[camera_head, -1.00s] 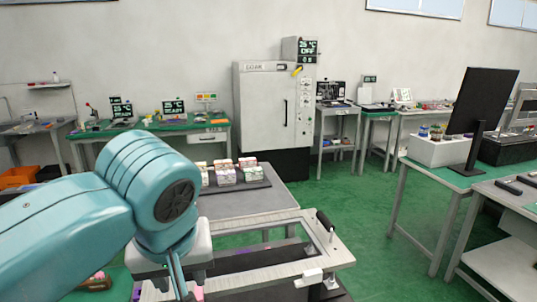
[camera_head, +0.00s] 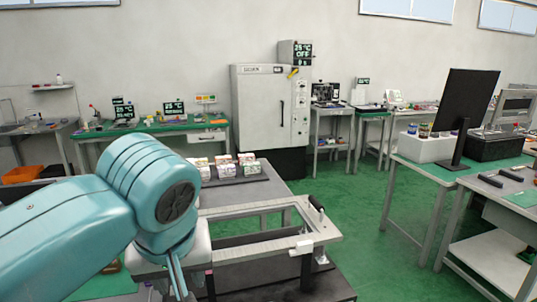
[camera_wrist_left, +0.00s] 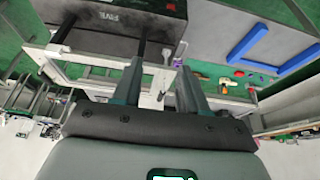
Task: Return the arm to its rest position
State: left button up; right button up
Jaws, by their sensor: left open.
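My left arm comes in from the left of the head view, bent at its teal joint. Its gripper (camera_head: 177,280) points down beside the near left part of a pale metal frame fixture (camera_head: 262,252). The wrist view shows the two fingers (camera_wrist_left: 160,88) apart with nothing held between them. The fixture has a black-gripped handle (camera_head: 316,203) at its far right corner and a white block (camera_head: 302,247) on its right side. The arm hides the fixture's left part. Whether the gripper touches the fixture is unclear. My right gripper is not in view.
Several small boxes (camera_head: 225,170) sit on a dark tray on the grey table behind the fixture. A tall grey cabinet (camera_head: 262,105) stands at the back. Tables with a black monitor (camera_head: 468,112) stand at the right. Green floor (camera_head: 375,225) is open between the fixture and those tables.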

pick_arm(q)
jog(key=w+d+f+m+g+h+p, duration=0.1)
jog(key=w+d+f+m+g+h, duration=0.1)
jog(key=f, duration=1.2)
jog(key=w+d+f+m+g+h+p, duration=0.1)
jog(key=w+d+f, duration=0.1)
jog(key=f, duration=1.1)
jog(key=s+a+f+h, duration=0.1)
jog(key=s+f, duration=0.8)
jog(key=f, duration=0.2)
jog(key=s+a+f+n+g+h+p, duration=0.1)
jog(key=s+a+f, duration=0.1)
jog(key=s+f, duration=0.7)
notch_tip(320, 180, down, 3)
jog(key=shift+s+a+r+n, duration=0.15)
jog(key=shift+s+n, duration=0.05)
jog(key=shift+n, duration=0.1)
